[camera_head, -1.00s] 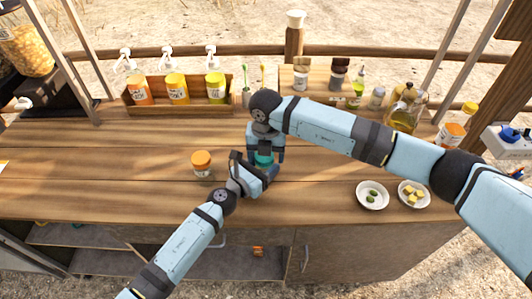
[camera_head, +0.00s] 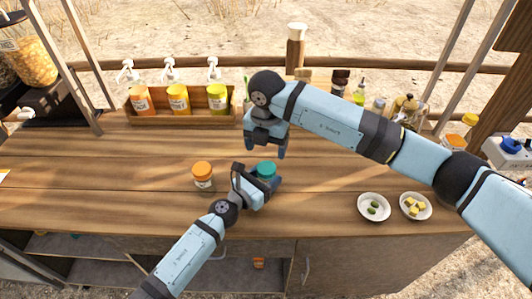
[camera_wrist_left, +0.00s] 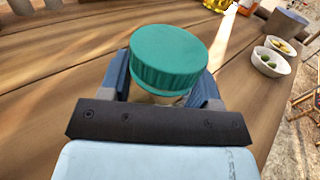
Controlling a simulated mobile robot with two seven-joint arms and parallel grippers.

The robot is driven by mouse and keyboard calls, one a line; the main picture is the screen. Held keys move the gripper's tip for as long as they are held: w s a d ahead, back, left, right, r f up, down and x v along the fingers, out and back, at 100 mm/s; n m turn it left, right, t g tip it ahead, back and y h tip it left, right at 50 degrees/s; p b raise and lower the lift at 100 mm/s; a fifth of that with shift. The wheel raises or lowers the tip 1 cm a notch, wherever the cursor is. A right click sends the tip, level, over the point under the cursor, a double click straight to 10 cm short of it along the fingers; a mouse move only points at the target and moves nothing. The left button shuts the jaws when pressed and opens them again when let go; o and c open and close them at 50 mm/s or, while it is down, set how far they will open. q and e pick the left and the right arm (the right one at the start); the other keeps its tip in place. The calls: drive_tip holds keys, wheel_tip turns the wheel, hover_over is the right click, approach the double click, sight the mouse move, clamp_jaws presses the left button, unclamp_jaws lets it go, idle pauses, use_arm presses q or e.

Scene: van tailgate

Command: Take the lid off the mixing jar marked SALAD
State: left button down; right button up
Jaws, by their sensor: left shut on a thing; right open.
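A jar with a ribbed green lid (camera_head: 266,169) stands on the wooden counter, and the lid sits on top of it. The green lid also fills the middle of the left wrist view (camera_wrist_left: 168,55). My left gripper (camera_head: 265,184) is shut around the jar's body below the lid and hides most of it. No SALAD marking is readable on this jar. My right gripper (camera_head: 265,148) is open and empty, pointing down just above the lid and apart from it. A second jar with an orange lid (camera_head: 202,170) stands to the left, its label too small to read.
A wooden rack (camera_head: 180,112) with several pump bottles stands at the back left. Two white bowls, one with green pieces (camera_head: 373,207) and one with yellow cubes (camera_head: 415,206), sit at the right. Bottles and a glass jar line the back right. The counter's left middle is clear.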

sight(266, 168)
drive_tip(key=shift+m, duration=0.3)
wheel_tip(266, 168, down, 8)
drive_tip(key=shift+r, duration=0.2)
drive_tip(key=shift+c, duration=0.4)
drive_tip(key=c, duration=0.8)
use_arm(q)
drive_tip(key=shift+w+a, duration=0.1)
use_arm(e)
drive_tip(key=shift+d+n, duration=0.1)
drive_tip(key=shift+n, duration=1.7)
drive_tip(key=shift+c, duration=0.2)
drive_tip(key=o, duration=1)
